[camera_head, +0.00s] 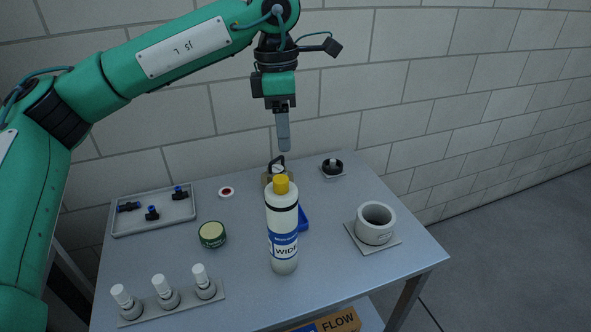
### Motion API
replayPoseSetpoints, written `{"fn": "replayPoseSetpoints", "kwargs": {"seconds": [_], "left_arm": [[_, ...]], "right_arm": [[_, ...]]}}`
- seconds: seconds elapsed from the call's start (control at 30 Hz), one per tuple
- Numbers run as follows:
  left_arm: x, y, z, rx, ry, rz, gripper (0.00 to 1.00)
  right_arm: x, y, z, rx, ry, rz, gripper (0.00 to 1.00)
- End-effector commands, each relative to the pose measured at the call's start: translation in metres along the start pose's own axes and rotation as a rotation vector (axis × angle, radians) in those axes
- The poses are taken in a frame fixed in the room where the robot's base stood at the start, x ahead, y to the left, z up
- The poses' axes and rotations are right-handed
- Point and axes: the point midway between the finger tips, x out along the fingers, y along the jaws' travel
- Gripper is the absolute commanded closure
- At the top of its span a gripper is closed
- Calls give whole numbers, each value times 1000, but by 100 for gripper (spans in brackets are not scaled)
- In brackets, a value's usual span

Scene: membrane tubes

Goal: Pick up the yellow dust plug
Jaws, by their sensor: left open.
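The yellow dust plug (281,185) sits on the top end of an upright white tube (283,225) with a blue label band, standing near the middle of the table. My left gripper (283,145) points down above and behind the tube, clear of the plug. It is open and appears empty; its fingers overlap from this angle, so the gap between them does not show. My right gripper is not in view.
Behind the tube are a gauge-like item (277,168) and a blue object (303,218), both partly hidden.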

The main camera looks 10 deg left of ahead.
Motion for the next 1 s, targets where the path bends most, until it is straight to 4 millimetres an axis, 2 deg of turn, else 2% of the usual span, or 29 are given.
{"fn": "replayPoseSetpoints", "kwargs": {"seconds": [0.03,0.1,0.2,0.6,0.83,1.0], "left_arm": [[-12,6,-8,-18,23,25,45],[-20,10,-15,-32,45,44,45],[-19,13,-19,-41,61,56,45],[50,16,-22,-39,61,53,45],[66,16,-22,-38,59,53,45],[84,16,-21,-38,61,51,45]], "right_arm": [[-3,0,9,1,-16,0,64],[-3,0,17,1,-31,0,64],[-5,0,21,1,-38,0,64],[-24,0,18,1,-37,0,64],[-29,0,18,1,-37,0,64],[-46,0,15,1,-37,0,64]]}}
